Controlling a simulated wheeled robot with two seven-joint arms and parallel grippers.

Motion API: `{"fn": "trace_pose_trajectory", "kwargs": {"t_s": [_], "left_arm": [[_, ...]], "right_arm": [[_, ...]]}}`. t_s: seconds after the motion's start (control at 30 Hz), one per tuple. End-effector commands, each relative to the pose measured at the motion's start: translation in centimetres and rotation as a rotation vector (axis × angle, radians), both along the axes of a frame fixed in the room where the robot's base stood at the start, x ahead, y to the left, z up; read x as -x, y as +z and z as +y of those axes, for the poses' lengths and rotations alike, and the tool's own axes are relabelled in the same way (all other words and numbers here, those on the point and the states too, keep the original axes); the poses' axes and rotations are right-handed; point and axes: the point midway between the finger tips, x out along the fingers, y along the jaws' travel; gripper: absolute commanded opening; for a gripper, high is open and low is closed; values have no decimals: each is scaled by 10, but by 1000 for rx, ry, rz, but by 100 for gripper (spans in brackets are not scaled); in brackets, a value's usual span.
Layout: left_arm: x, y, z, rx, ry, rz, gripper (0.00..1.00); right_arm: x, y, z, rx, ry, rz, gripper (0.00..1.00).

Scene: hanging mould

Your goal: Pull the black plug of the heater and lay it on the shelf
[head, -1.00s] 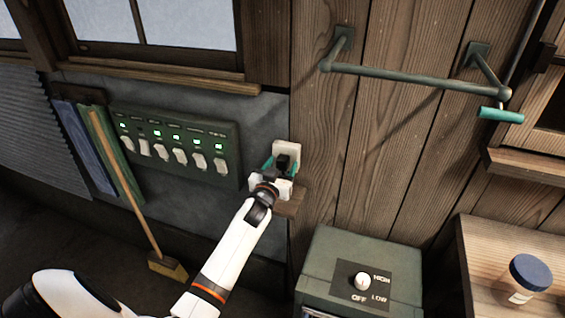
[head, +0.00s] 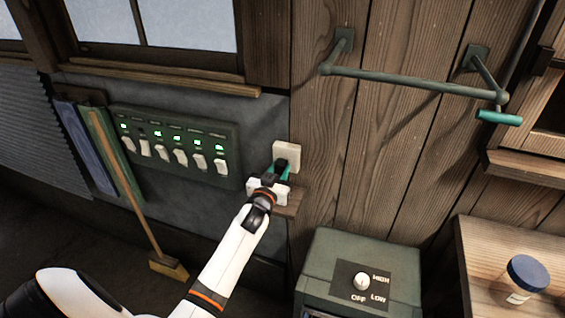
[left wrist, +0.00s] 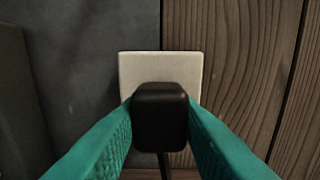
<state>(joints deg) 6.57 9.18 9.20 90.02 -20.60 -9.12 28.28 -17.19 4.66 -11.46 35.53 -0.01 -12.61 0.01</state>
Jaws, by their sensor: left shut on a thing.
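The black plug (left wrist: 160,115) is between the two teal fingers of my left gripper (left wrist: 160,130) in the left wrist view, with a dark cord hanging below it. In the head view the left gripper (head: 278,172) is shut on the plug (head: 285,152), in front of the pale socket plate (head: 289,150) on the wall. The socket plate (left wrist: 160,65) also shows behind the plug in the left wrist view. I cannot tell whether the prongs are in the socket. A small wooden shelf (head: 293,204) sits just below, partly hidden by the gripper. My right gripper is out of view.
The green heater box (head: 345,250) with a HIGH/OFF/LOW knob (head: 362,281) stands at lower right. A switch panel (head: 175,140) is on the wall to the left. A green bar (head: 410,80) juts from the planks. A jar (head: 524,280) stands on a bench at far right.

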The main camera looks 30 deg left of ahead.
Motion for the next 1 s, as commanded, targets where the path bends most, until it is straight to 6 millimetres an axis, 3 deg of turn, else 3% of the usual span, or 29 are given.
{"fn": "trace_pose_trajectory", "kwargs": {"t_s": [1.0], "left_arm": [[40,1,-10,2,-1,-1,0]], "right_arm": [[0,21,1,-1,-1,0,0]]}}
